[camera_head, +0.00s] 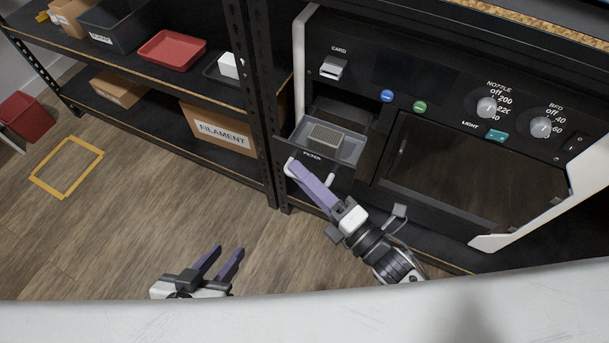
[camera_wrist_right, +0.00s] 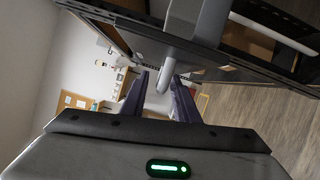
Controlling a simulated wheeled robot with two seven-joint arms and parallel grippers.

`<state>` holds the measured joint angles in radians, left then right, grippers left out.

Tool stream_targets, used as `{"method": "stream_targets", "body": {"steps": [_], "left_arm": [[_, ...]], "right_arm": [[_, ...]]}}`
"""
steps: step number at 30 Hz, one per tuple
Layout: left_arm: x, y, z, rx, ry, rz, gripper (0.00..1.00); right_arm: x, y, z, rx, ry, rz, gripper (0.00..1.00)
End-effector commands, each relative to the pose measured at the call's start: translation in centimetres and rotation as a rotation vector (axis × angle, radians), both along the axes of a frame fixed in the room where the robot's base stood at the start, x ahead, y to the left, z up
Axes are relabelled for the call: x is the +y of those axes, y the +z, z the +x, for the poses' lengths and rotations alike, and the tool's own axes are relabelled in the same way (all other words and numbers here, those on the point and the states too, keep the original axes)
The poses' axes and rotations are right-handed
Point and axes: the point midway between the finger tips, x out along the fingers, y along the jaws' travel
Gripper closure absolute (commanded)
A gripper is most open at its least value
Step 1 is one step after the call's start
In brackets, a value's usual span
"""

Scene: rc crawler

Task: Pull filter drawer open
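The filter drawer (camera_head: 347,152) sticks out of the machine's front, below the card slot, with a grey ribbed filter block (camera_head: 325,137) in it. Its white handle (camera_head: 330,181) is on the drawer front, and also shows in the right wrist view (camera_wrist_right: 168,77). The fingers hide part of the handle. My left gripper (camera_head: 228,253) is open and empty, low over the floor at the bottom left.
The machine (camera_head: 440,75) has knobs, buttons and a dark window right of the drawer. A shelf post (camera_head: 262,150) stands close on the drawer's left. Shelves hold a red tray (camera_head: 172,49) and a filament box (camera_head: 222,130). The floor in front is clear, with a yellow taped square (camera_head: 67,167).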

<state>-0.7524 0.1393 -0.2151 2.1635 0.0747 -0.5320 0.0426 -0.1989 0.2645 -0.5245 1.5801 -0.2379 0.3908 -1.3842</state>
Motion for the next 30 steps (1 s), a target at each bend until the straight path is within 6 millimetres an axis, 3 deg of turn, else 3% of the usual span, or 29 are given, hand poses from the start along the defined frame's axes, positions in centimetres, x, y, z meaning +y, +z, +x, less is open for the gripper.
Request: {"method": "stream_targets", "body": {"steps": [7,21,30], "left_arm": [[0.0,0.3,0.0,0.000,-0.001,0.001,0.69],[0.1,0.3,0.0,0.011,-0.007,0.017,0.69],[0.2,0.3,0.0,0.009,-0.009,0.018,0.69]], "right_arm": [[-0.8,-0.1,-1.0,0.002,-0.001,-0.003,0.72],[-5.8,-0.7,-7.4,0.002,0.000,-0.001,0.72],[-6.4,-0.7,-8.1,-0.001,0.000,-0.001,0.72]]}}
